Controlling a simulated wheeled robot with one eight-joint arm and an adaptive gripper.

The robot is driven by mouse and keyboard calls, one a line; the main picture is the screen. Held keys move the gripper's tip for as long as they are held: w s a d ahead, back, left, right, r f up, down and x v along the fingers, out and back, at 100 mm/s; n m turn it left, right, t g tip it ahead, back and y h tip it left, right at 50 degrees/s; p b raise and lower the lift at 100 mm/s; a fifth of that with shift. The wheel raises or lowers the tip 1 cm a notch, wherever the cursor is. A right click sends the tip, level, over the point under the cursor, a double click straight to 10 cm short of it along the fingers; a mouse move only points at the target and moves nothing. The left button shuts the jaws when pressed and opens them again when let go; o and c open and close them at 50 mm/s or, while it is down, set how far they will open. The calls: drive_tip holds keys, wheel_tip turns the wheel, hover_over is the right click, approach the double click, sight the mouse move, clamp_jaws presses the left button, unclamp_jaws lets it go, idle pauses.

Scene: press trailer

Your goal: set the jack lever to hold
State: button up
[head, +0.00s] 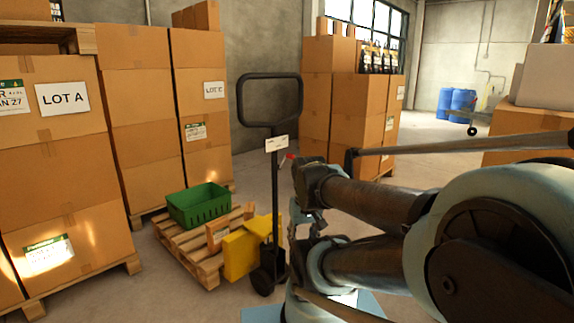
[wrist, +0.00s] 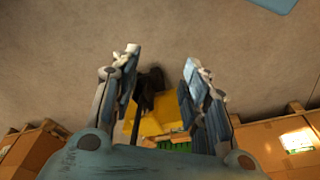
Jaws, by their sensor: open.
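The pallet jack has a black loop handle (head: 270,98) on an upright dark post, with a white label (head: 276,143) below the loop. A small red piece (head: 290,157) shows just right of the post; I cannot tell whether it is the lever's tip, nor its setting. The jack's yellow body (head: 244,250) is low by the pallet and also shows in the wrist view (wrist: 160,120). My gripper (wrist: 161,57) is open and empty, pointing down over the floor. In the head view my gripper (head: 306,222) is partly hidden by my arm, right of the post.
A green crate (head: 198,208) sits on a low wooden pallet (head: 190,256) left of the jack. Tall carton stacks (head: 55,150) stand at left, with another stack (head: 345,110) behind the jack. Blue drums (head: 457,103) are far back. Open floor lies between.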

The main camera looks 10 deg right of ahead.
drive_tip(key=w+a+r+m+t+y, duration=0.1)
drive_tip(key=w+a+r+m+y, duration=0.1)
drive_tip(key=w+m, duration=0.3)
drive_tip(key=w+a+r+m+y, duration=0.2)
drive_tip(key=w+r+m, duration=0.1)
drive_tip(key=w, duration=0.3)
drive_tip(key=m+t+y, duration=0.7)
drive_tip(key=m+t, duration=0.4)
drive_tip(key=m, duration=0.9)
approach(293, 157)
drive_tip(key=x, duration=1.1)
drive_tip(key=shift+w+d+f, duration=0.2)
drive_tip(key=shift+d+f, duration=0.05)
clamp_jaws()
